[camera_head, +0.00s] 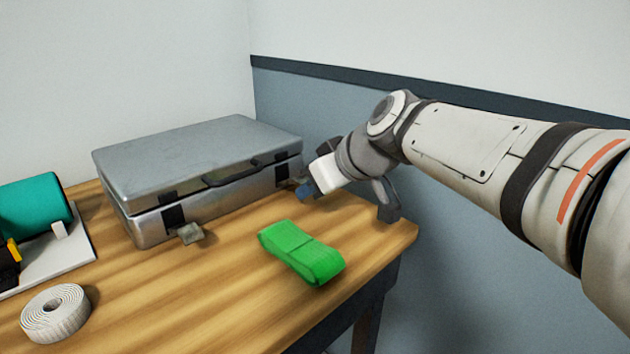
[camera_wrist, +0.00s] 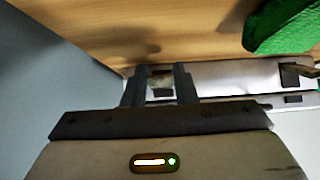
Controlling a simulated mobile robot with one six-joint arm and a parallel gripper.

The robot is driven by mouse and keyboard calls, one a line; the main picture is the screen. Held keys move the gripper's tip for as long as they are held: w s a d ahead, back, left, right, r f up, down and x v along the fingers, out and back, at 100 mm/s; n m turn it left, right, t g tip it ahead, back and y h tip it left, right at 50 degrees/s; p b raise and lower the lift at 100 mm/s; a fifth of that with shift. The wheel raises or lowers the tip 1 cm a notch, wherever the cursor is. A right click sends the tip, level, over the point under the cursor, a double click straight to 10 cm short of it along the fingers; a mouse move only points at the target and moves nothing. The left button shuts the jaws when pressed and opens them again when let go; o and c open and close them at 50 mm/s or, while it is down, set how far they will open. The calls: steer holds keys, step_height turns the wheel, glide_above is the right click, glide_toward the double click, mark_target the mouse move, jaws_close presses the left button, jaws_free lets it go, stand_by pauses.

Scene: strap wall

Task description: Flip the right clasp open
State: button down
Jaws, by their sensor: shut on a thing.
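A silver case (camera_head: 150,160) lies on the wooden table with its front facing me. Its left clasp (camera_head: 190,233) sticks out from the front as a tilted metal plate; it also shows at the right in the wrist view (camera_wrist: 312,71). My gripper (camera_head: 303,190) is at the right end of the case front. Its fingers are shut on the right clasp (camera_wrist: 160,84), which shows between them in the wrist view. In the head view the gripper mostly hides this clasp, so its exact angle is unclear.
A green folded strap (camera_head: 300,252) lies on the table (camera_head: 215,300) in front of the case. A white tape roll (camera_head: 55,312) and a teal roll (camera_head: 35,215) on a white board are at the left. A blue-grey wall panel (camera_head: 330,110) stands behind.

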steer(key=shift+f, duration=0.35)
steer(key=c, duration=1.4)
jaws_free()
steer(key=shift+o, duration=1.2)
steer(key=shift+r, duration=0.15)
steer(key=p+v, duration=0.2)
steer(key=v, duration=0.5)
steer(key=shift+s+d+r, duration=0.15)
steer(key=shift+d+r, duration=0.1)
